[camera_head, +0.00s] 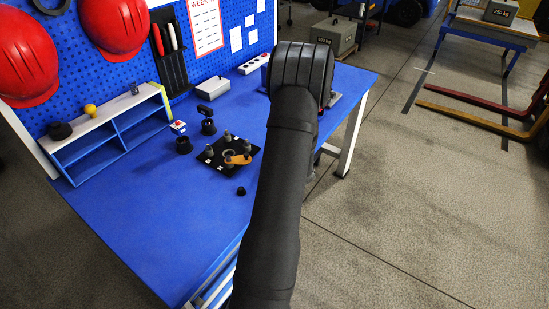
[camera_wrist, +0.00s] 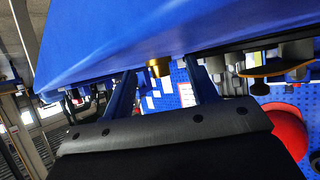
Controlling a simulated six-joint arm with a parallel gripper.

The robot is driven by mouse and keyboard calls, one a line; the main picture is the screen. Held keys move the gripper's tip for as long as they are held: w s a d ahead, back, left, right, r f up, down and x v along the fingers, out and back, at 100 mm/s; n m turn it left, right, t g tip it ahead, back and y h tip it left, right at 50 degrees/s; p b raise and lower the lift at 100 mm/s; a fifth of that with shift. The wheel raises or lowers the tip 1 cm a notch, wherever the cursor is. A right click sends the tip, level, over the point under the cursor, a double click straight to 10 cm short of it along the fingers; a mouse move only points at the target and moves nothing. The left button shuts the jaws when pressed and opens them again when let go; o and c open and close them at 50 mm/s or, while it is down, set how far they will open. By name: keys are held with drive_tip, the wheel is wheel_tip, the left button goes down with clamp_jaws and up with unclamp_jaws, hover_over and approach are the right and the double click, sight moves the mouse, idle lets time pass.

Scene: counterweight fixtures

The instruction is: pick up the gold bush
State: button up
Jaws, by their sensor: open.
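The gold bush (camera_wrist: 158,67) is a short gold cylinder in the wrist view, hanging from the blue tabletop in this upside-down picture, so it stands on the table. My gripper (camera_wrist: 159,80) is open, with one finger on each side of the bush in the picture. I cannot tell how far the bush lies beyond the fingertips; no contact shows. In the head view my dark arm hides the gripper, and I cannot make out the bush there.
A black plate (camera_head: 212,165) with several posts and an orange-gold lever (camera_head: 238,159) lies on the blue table (camera_head: 150,215). Near it are black weights (camera_head: 208,127) and a small black knob (camera_head: 241,191). A shelf (camera_head: 122,133) stands at the left. The front left of the table is clear.

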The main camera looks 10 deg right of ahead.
drive_tip(key=c, duration=1)
drive_tip(key=shift+r, duration=0.1)
drive_tip(key=shift+c, duration=0.2)
